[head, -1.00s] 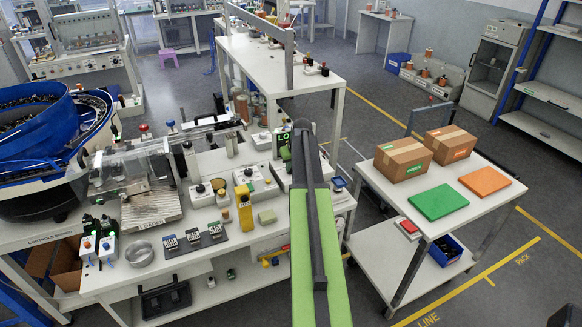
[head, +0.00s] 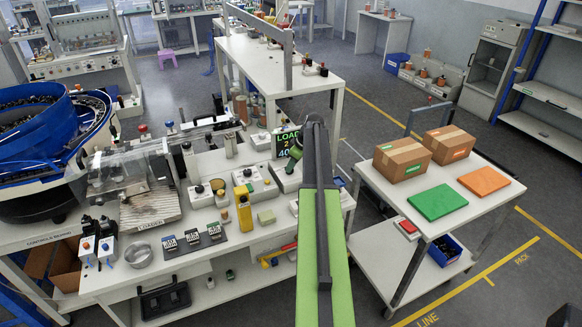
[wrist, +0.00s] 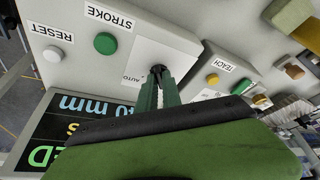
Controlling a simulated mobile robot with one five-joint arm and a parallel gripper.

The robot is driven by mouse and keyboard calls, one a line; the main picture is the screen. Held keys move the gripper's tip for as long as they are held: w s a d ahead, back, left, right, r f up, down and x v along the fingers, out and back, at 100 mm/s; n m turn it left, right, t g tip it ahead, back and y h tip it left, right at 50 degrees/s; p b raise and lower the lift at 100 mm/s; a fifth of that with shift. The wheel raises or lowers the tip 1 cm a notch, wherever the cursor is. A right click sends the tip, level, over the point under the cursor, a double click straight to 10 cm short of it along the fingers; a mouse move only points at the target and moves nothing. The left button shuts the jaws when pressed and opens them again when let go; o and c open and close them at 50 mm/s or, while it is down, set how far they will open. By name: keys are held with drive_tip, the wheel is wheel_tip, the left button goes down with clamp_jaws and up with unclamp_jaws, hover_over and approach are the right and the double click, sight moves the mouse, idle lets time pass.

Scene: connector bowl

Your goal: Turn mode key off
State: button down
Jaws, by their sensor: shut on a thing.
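The mode key (wrist: 157,69) is a small dark key in a white plate on the control panel, with an AUTO label to its left and another label, partly hidden, to its right. My gripper (wrist: 158,82) has its green fingers closed on the key. The fingers hide part of the key, so its exact angle is hard to tell. In the head view my gripper (head: 293,160) is at the grey control box (head: 286,180) below the display (head: 284,141); the key itself is too small to see there.
In the wrist view a green STROKE button (wrist: 105,43), a white RESET button (wrist: 52,54) and a TEACH button (wrist: 212,79) sit around the key. A cart (head: 390,222) with boxes is at the right.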

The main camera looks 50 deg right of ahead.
drive_tip(key=shift+d+n, duration=0.1)
drive_tip(key=shift+n, duration=0.6)
drive_tip(key=shift+y, duration=0.3)
drive_tip(key=c, duration=1.5)
unclamp_jaws()
drive_tip(key=p+v, duration=1.6)
drive_tip(key=v, duration=0.1)
drive_tip(key=shift+w+r, duration=0.1)
drive_tip(key=shift+r, duration=0.15)
drive_tip(key=shift+w, duration=0.1)
